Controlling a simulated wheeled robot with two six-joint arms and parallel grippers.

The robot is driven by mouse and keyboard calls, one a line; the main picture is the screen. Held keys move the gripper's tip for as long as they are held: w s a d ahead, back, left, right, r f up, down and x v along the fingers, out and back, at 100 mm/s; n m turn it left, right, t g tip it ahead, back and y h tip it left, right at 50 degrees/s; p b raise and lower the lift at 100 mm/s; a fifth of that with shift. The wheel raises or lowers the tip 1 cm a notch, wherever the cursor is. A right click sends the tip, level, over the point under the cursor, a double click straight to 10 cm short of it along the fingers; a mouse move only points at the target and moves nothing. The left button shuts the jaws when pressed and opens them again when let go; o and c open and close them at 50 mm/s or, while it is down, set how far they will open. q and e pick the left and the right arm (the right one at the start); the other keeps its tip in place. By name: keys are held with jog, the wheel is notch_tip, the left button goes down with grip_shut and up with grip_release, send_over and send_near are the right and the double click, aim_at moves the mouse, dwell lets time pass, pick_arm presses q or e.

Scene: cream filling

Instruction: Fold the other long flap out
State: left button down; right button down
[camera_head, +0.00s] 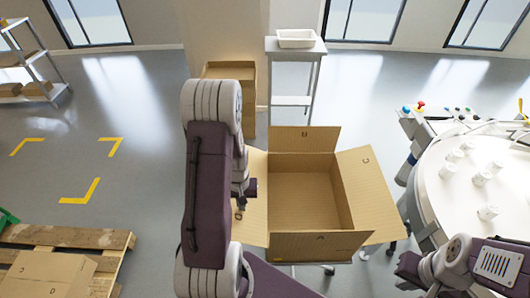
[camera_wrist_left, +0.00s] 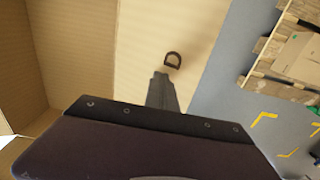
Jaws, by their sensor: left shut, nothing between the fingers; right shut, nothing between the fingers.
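An open cardboard carton (camera_head: 303,200) stands in the middle of the head view, its inside empty. The right long flap (camera_head: 368,190), marked C, is folded outward. The left long flap (camera_head: 256,190), marked D, also leans outward, partly hidden by my left arm; it shows in the left wrist view (camera_wrist_left: 200,30). The back flap (camera_head: 303,139) and the front flap (camera_head: 318,246) stand out at the ends. My left gripper (camera_head: 240,210) is shut and empty, at the left flap; its fingertips (camera_wrist_left: 164,75) are close to the D mark, contact unclear. My right gripper (camera_head: 408,268) is shut and empty, right of the carton.
A round white table (camera_head: 455,215) with several white jars stands at the right, near a control panel (camera_head: 440,118). A pallet (camera_head: 70,237) with flat cardboard lies at lower left. Another carton (camera_head: 230,70) and a stand with a white tray (camera_head: 296,38) are behind.

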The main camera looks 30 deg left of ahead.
pick_arm(q)
jog(key=shift+s+a+f+b, duration=0.3)
jog(key=shift+a+f, duration=0.1)
jog(key=shift+f, duration=0.25)
notch_tip(320, 180, up, 7)
jog(key=p, duration=0.6)
jog(key=shift+r+p, duration=0.15)
jog(key=shift+p, duration=0.25)
jog(key=shift+w, duration=0.1)
